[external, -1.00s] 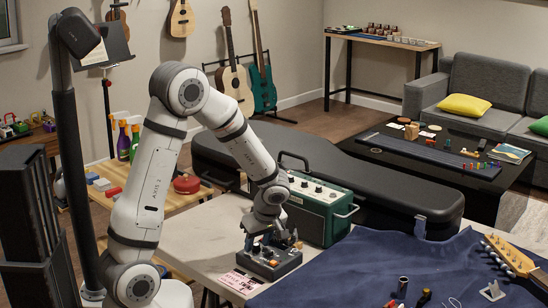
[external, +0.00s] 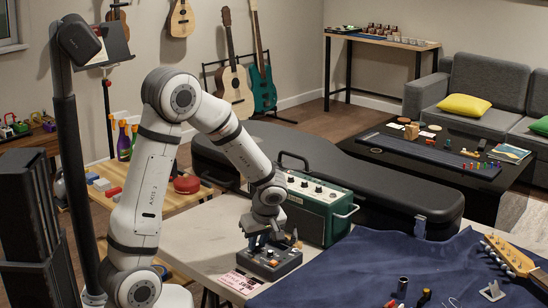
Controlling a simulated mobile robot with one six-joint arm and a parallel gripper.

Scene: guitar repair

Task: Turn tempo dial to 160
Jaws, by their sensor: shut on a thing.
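A small dark grey box with knobs on its top (external: 270,264) stands on the workbench, in front of the green amplifier. My gripper (external: 262,248) points down onto the top of this box, over its left rear part. It is shut on the dial there, which the fingers mostly hide. The dial's markings and pointer are too small to read. An orange-brown part shows on the box just right of the fingers.
The green amplifier (external: 309,207) stands close behind the box. A pink-and-white printed card (external: 240,282) lies at its front left. A dark blue cloth (external: 385,262) with small tools and a guitar headstock (external: 510,256) covers the bench's right. A black guitar case (external: 400,195) lies behind.

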